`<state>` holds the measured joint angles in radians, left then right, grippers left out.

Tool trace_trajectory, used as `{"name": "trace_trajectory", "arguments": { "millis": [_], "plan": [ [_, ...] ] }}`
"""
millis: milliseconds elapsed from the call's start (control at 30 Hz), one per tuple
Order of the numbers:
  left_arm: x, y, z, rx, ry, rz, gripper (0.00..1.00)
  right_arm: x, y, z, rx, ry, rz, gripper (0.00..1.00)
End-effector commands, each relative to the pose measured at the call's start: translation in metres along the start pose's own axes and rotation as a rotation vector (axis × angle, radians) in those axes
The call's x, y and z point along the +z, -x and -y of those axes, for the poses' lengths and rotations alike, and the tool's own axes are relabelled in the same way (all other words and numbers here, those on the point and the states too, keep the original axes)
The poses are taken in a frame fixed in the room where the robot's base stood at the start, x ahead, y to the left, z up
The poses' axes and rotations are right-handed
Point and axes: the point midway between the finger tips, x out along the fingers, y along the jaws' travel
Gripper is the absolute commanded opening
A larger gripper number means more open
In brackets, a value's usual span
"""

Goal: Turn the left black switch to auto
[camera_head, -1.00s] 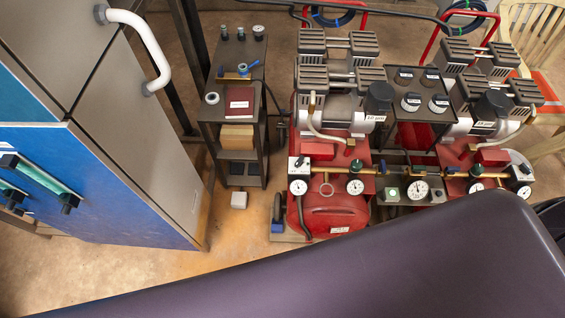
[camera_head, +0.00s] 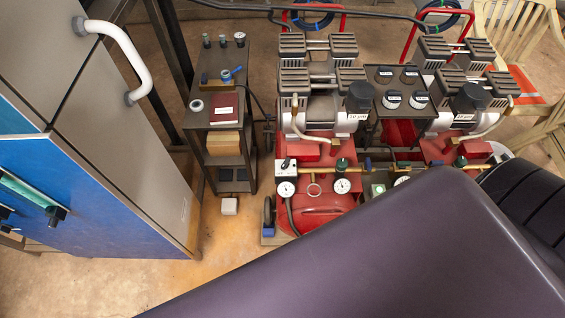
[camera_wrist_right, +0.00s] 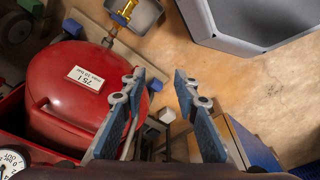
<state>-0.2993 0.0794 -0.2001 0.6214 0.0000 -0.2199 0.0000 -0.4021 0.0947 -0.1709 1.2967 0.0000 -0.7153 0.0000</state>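The left black switch (camera_head: 285,163) is a small black knob on a white box at the front of the left red compressor in the head view. It sits just above a white gauge (camera_head: 286,188). Its pointing direction is too small to tell. My right gripper (camera_wrist_right: 158,86) shows in the right wrist view with its two blue-padded fingers apart and nothing between them. The red tank (camera_wrist_right: 85,95) with a white label is left of the fingers; the switch does not show there. My left gripper is in neither view.
My own dark purple arm part covers the lower right of the head view and hides part of the right compressor. A blue-fronted cabinet (camera_head: 95,190) stands at the left, beside a narrow dark shelf (camera_head: 222,140). Some floor (camera_head: 210,250) is free between cabinet and compressor.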

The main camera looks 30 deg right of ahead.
Motion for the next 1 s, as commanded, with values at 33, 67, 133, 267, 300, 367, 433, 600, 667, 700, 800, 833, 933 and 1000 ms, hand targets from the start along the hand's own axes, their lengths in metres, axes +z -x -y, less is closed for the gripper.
{"name": "trace_trajectory", "arguments": {
  "millis": [33, 67, 133, 267, 300, 367, 433, 600, 667, 700, 800, 833, 933, 1000],
  "plan": [
    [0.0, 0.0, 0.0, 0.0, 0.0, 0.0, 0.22, -0.017, 0.015, -0.001, 0.001, -0.002, -0.018, 0.28],
    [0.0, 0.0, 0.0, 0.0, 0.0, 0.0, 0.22, -0.025, 0.025, -0.002, 0.002, -0.003, -0.022, 0.28],
    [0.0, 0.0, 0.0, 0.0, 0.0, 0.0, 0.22, -0.043, 0.049, -0.003, 0.003, -0.006, -0.034, 0.28],
    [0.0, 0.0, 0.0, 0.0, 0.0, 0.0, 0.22, -0.072, 0.097, -0.005, 0.006, -0.011, -0.057, 0.28],
    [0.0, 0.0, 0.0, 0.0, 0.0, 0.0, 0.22, -0.079, 0.112, -0.006, 0.007, -0.012, -0.064, 0.28],
    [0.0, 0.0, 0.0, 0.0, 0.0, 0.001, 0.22, -0.087, 0.132, -0.007, 0.008, -0.014, -0.07, 0.28],
    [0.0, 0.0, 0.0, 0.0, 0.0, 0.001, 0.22, -0.094, 0.152, -0.008, 0.01, -0.016, -0.079, 0.28],
    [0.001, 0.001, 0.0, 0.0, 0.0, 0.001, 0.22, -0.106, 0.192, -0.01, 0.011, -0.026, -0.094, 0.28],
    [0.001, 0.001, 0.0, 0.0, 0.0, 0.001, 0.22, -0.11, 0.204, -0.01, 0.011, -0.031, -0.098, 0.28],
    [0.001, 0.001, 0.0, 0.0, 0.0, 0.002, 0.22, -0.112, 0.212, -0.011, 0.011, -0.035, -0.102, 0.28],
    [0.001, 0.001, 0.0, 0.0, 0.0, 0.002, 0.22, -0.119, 0.233, -0.012, 0.009, -0.054, -0.108, 0.28],
    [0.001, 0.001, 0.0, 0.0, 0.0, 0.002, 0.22, -0.122, 0.239, -0.012, 0.008, -0.063, -0.109, 0.28],
    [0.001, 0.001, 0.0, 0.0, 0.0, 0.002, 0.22, -0.136, 0.249, -0.013, 0.0, -0.114, -0.103, 0.28],
    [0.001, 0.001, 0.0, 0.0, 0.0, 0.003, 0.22, -0.143, 0.246, -0.014, -0.006, -0.148, -0.092, 0.28]
  ]
}}
